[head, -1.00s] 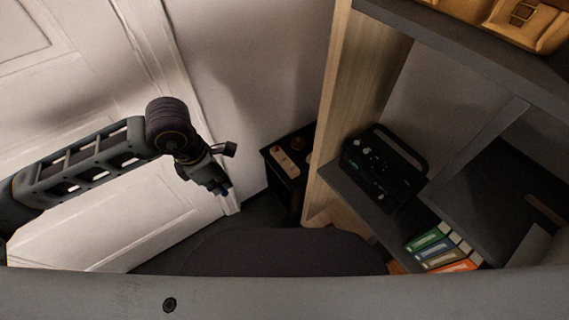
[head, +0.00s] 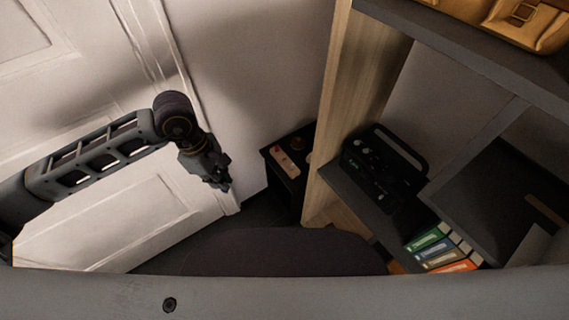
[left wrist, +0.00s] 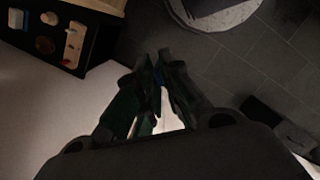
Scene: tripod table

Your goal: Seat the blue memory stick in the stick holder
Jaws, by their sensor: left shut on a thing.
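My left gripper (head: 219,186) hangs in front of the white door, left of a small black stand. In the left wrist view its fingers (left wrist: 159,72) are closed together on a small blue thing, likely the blue memory stick (left wrist: 158,74); only a sliver shows between the tips. In the head view I cannot make out the stick. A pale oblong block (head: 287,163), which may be the stick holder, lies on the black stand; it also shows at the upper left of the left wrist view (left wrist: 73,42). The gripper is well apart from it. My right gripper is not in view.
The black stand (head: 277,174) sits in the corner beside a wooden shelf side (head: 338,130). A round brown thing (head: 299,144) is on the stand's top. A black device (head: 378,166) and several binders (head: 440,250) are on the shelf. Dark tiled floor (left wrist: 262,62) is visible.

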